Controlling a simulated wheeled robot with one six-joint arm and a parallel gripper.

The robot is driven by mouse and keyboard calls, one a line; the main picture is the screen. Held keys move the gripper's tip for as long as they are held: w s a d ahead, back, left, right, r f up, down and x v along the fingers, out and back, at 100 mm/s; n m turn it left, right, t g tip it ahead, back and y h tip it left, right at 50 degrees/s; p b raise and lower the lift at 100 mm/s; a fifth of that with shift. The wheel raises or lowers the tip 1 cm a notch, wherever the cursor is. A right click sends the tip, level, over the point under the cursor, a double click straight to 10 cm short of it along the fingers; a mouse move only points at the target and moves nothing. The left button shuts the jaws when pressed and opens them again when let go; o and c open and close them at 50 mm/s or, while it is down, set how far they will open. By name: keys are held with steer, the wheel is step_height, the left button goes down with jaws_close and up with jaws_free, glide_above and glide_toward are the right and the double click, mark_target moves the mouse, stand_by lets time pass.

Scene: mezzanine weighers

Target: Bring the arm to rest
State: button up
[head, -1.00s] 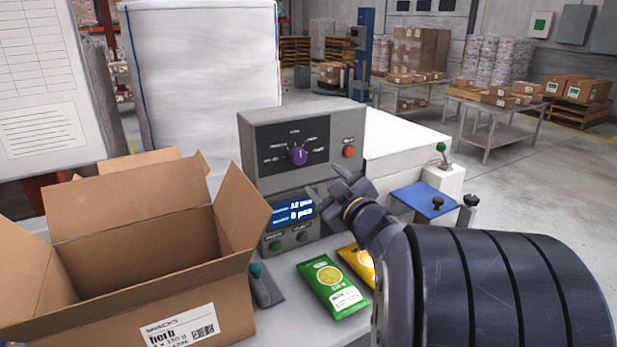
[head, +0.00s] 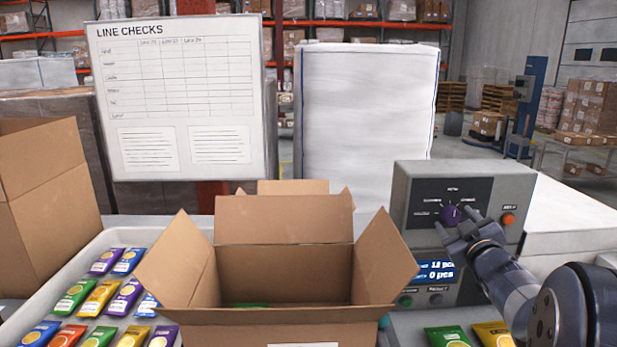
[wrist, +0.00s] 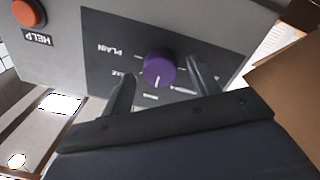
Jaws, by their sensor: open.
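My gripper (head: 456,236) is open and empty in front of the grey control box (head: 405,190), at the right of the head view. In the wrist view, my gripper's fingers (wrist: 162,88) stand apart on either side of the purple knob (wrist: 160,68). I cannot tell whether they touch it. The knob also shows just above my gripper in the head view (head: 451,215). A display (head: 437,271) below the knob is partly hidden by my gripper. An orange button (head: 508,219) sits at the box's right; the wrist view shows it beside the word HELP.
An open cardboard box (head: 290,325) stands front centre with something green inside. A white tray (head: 110,237) of coloured snack packets is at the left. A green packet (head: 448,337) and a yellow packet (head: 493,335) lie below my arm. A line checks board (head: 180,100) stands behind.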

steer(key=shift+s, duration=0.1)
steer(key=shift+s, duration=0.2)
steer(key=s+b, duration=0.1)
steer(key=s, duration=1)
steer(key=w+p, duration=0.1)
steer(key=w, duration=1.1)
steer(key=shift+r, duration=0.1)
steer(key=m+p, duration=0.2)
steer(key=p, duration=0.1)
steer(key=shift+s+r, duration=0.15)
steer(key=shift+s, duration=0.1)
steer(key=m+p, duration=0.6)
steer(key=p, duration=0.2)
steer(key=shift+m+p, duration=0.3)
steer(key=s+h+b, duration=0.1)
steer(key=s+b, duration=0.2)
steer(key=s, duration=1)
steer(key=shift+a+f+g, duration=0.35)
steer(key=shift+f+g, duration=0.05)
steer(key=shift+f, duration=0.05)
